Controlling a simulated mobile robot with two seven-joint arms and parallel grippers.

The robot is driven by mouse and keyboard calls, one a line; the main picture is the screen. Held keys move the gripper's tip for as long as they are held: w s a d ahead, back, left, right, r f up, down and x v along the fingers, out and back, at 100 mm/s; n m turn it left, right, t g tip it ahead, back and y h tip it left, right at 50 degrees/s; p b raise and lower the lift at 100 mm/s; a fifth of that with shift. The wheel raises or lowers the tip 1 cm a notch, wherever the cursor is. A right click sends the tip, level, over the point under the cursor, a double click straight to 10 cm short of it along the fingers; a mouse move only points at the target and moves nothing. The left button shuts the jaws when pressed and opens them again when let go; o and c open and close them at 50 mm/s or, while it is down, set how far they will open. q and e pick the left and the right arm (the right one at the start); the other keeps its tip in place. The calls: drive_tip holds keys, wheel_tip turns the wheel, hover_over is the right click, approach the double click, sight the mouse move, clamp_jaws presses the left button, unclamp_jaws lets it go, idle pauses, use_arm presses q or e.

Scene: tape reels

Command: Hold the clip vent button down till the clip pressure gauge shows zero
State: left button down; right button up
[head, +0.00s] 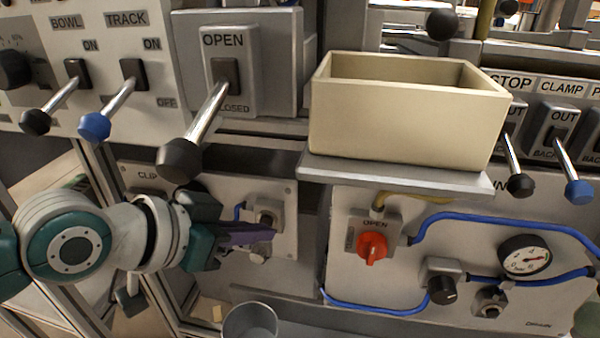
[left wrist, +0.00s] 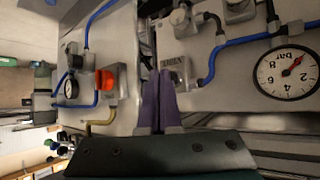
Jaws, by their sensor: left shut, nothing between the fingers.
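My left gripper (head: 270,232) reaches in from the left with its purple fingers shut and empty. The fingertips are at the fittings of the panel marked CLIP (head: 149,176). In the left wrist view the fingers (left wrist: 160,74) end beside a small labelled plate (left wrist: 174,68); I cannot tell whether they touch anything. The vent button cannot be clearly made out and may be hidden by the fingers. A large round pressure gauge (left wrist: 287,73) shows at the right of the left wrist view, upside down. Its red needle points to the upper right of the picture, and the exact reading is unclear.
A cream bin (head: 400,130) stands on a shelf above the right panel. That panel has a red knob (head: 372,247), blue hoses and another gauge (head: 525,257). A black-knobbed lever (head: 180,160) hangs just above my left gripper. A metal cup (head: 250,322) is below.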

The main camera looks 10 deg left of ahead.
use_arm(q)
drive_tip(key=shift+w, duration=0.25)
idle(0.6)
drive_tip(key=shift+s+p, duration=0.55)
drive_tip(key=shift+s, duration=0.2)
drive_tip(key=s+p, duration=0.3)
drive_tip(key=s, duration=0.2)
drive_tip(key=shift+a+p, duration=0.1)
drive_tip(key=shift+p, duration=0.25)
